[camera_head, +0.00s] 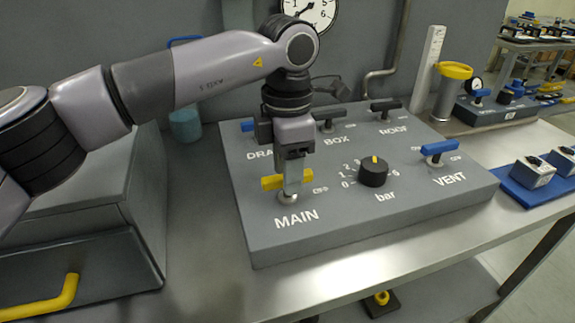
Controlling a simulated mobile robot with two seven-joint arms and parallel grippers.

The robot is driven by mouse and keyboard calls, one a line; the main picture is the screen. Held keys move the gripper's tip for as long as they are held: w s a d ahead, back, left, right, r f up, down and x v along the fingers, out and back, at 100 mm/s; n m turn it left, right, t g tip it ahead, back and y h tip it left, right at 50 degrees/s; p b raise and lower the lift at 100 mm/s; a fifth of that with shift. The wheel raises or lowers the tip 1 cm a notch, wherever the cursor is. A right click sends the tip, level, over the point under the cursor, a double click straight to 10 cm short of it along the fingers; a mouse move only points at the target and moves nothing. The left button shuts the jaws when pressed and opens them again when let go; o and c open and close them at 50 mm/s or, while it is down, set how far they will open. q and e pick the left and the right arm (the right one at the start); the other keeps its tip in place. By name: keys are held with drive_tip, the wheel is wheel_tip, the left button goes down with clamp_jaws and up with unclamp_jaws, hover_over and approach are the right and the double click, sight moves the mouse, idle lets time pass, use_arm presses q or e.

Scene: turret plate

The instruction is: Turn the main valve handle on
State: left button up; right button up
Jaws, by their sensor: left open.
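The yellow main valve handle (271,183) sits above the MAIN label at the front left of the grey turret plate (360,232). It lies roughly crosswise, with a yellow end showing on each side of my gripper. My left gripper (291,187) points down at the middle of this handle and is open. Its fingers hide the handle's centre, so I cannot tell whether they touch it. My right gripper is not in view.
Close by are a black bar knob (373,172), a blue VENT handle (439,148), and black BOX (330,114) and ROOF (385,106) handles. A grey drawer cabinet (85,250) stands left. A blue tray (515,188) lies right. The metal bench (200,265) is clear in front.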

use_arm(q)
clamp_jaws()
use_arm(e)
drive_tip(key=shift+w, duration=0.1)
use_arm(q)
drive_tip(key=shift+n, duration=0.4)
drive_tip(key=n+b, duration=0.1)
drive_tip(key=n, duration=0.2)
drive_tip(key=shift+n, duration=0.3)
drive_tip(key=n, duration=0.4)
drive_tip(key=shift+n+b, duration=0.3)
drive_tip(key=shift+b, duration=0.1)
drive_tip(key=n+b, duration=0.1)
drive_tip(key=n, duration=0.3)
drive_tip(key=shift+n, duration=0.3)
drive_tip(key=shift+w+r+n+b, duration=0.1)
drive_tip(key=shift+n+b, duration=0.35)
drive_tip(key=shift+n, duration=1.75)
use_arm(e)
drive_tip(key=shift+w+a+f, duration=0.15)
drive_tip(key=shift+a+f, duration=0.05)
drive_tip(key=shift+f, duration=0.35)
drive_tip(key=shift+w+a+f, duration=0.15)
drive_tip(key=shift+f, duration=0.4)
